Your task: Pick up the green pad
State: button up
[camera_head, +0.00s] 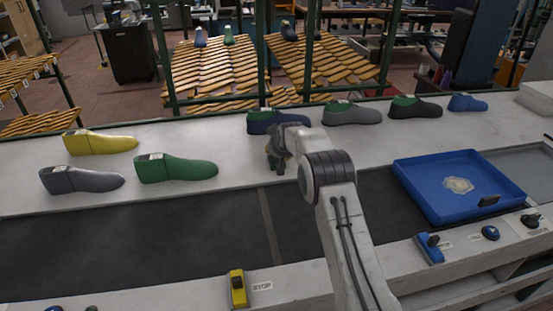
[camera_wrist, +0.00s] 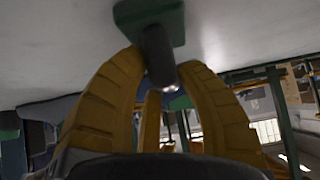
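A green pad (camera_wrist: 150,17) with a dark rounded knob (camera_wrist: 158,58) shows at the top of the wrist view, against the pale surface. My gripper (camera_wrist: 160,68) has its yellow fingers on both sides of the knob, their tips touching it or very near it. I cannot tell whether they are clamped on it. In the head view my gripper (camera_head: 275,160) is low over the white ledge, just in front of a dark blue shoe last (camera_head: 262,122). The pad is mostly hidden by the gripper there.
Yellow (camera_head: 100,142), grey (camera_head: 82,180) and green (camera_head: 176,169) lasts stand left on the white ledge (camera_head: 225,150). Grey, black-green and blue lasts stand right. A blue tray (camera_head: 420,199) sits right on the dark belt (camera_head: 130,245). Green frame posts rise behind.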

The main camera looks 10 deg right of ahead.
grip_shut()
